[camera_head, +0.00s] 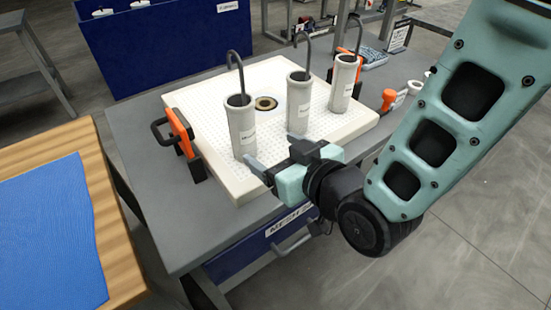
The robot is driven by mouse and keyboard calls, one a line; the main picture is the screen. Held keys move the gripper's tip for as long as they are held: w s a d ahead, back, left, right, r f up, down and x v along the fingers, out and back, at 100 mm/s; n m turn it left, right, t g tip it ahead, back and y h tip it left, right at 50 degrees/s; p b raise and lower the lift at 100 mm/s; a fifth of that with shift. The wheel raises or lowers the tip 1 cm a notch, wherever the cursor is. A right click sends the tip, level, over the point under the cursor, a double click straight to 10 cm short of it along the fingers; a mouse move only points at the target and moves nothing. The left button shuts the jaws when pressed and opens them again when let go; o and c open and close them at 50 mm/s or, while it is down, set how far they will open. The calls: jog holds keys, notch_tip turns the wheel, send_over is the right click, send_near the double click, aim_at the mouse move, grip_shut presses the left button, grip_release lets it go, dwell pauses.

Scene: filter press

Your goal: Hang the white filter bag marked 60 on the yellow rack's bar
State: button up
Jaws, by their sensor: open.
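Three whitish cylindrical filter bags with dark hooks stand upright on a white perforated plate (210,148): a left bag (239,120), a middle bag (299,110) and a right bag (342,88). Each has a small label; the numbers are too small to read, so I cannot tell which is marked 60. My gripper (276,157) is open and empty, low over the plate's front edge, with its fingers pointing toward the left and middle bags. It appears apart from both, though the gap is hard to judge. The yellow rack is not in view.
The plate lies on a grey table (150,210) and has orange handles (182,137) at its left side. Small white and orange items (388,99) lie right. A wooden table with a blue mat (50,230) is left; a blue bin (160,45) stands behind.

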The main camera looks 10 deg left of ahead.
aim_at(250, 136)
jog(key=shift+t, duration=0.3)
jog(key=x, duration=1)
jog(key=shift+a+b, duration=0.25)
jog(key=shift+b, duration=0.05)
jog(key=shift+x, duration=0.9)
jog(key=c, duration=0.9)
jog(key=shift+r+p, duration=1.2)
jog(key=shift+r, duration=1.4)
jog(key=shift+c, duration=0.2)
